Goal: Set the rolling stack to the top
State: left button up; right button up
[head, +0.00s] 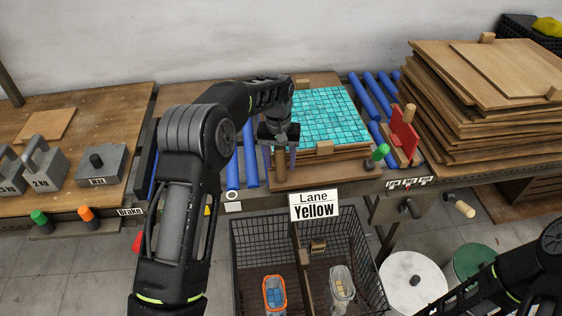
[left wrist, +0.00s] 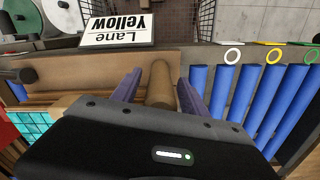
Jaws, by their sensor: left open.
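The stack (head: 330,150) of wooden boards carries a turquoise mosaic sheet (head: 325,115) on top and sits on the blue roller lane. An upright round wooden handle (head: 280,165) stands at its front left corner. My left gripper (head: 279,150) is over this handle. In the left wrist view the handle (left wrist: 161,85) stands between the two purple fingers of my left gripper (left wrist: 158,88), which are apart, with gaps visible beside it. The mosaic (left wrist: 30,128) shows at the left edge there. My right arm shows at the lower right of the head view; its gripper is outside the picture.
Blue rollers (head: 250,155) lie left of the stack, with more (head: 370,95) behind right. A red stop plate (head: 404,133) and a tall board pile (head: 480,110) stand right. Weights (head: 45,163) sit on the left table. A wire basket (head: 250,245) and Lane Yellow sign (head: 314,206) are in front.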

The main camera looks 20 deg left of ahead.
pick_arm(q)
notch_tip(320, 180, up, 7)
jog(key=shift+r+b, duration=0.15)
jog(key=shift+b, duration=0.3)
dwell(0.3)
